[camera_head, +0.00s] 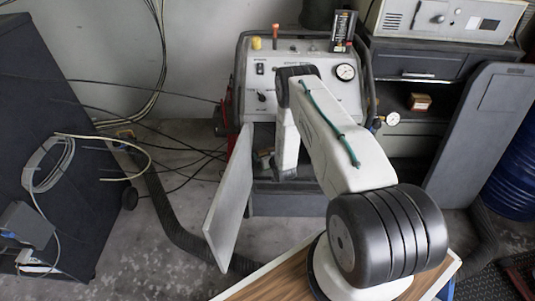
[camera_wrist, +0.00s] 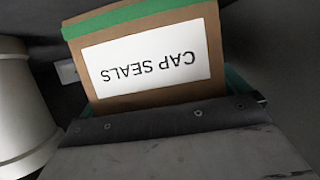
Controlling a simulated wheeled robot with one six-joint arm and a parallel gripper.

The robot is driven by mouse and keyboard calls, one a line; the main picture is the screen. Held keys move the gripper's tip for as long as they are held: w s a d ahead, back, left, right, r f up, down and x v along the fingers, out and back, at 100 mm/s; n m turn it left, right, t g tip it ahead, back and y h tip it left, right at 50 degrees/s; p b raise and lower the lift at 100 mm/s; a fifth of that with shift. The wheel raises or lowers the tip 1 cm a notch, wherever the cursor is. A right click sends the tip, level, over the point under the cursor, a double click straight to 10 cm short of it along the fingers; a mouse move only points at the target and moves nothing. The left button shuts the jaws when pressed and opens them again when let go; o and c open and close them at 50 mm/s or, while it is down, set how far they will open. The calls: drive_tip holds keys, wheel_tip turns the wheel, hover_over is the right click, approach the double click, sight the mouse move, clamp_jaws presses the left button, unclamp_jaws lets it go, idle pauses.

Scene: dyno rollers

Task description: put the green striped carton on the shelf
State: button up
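The green striped carton (camera_wrist: 150,62) is close up in the wrist view: brown cardboard, a green band along its upper edge, and a white label reading "CAP SEALS" upside down. My gripper (camera_wrist: 168,122) shows as a broad scuffed grey plate with a dark bolted edge and teal at the sides. It appears shut on the carton, whose lower part it hides.
A grey machine with a gauge panel (camera_head: 350,98) stands behind my arm. A pale upright panel (camera_head: 229,200) is left of the arm. A wood-topped surface (camera_head: 262,288) is in front. A dark cabinet (camera_head: 55,150), cables and a hose lie left; a blue drum (camera_head: 517,165) stands right.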

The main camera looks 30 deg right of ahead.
drive_tip(key=v, duration=1.2)
drive_tip(key=shift+r, duration=0.25)
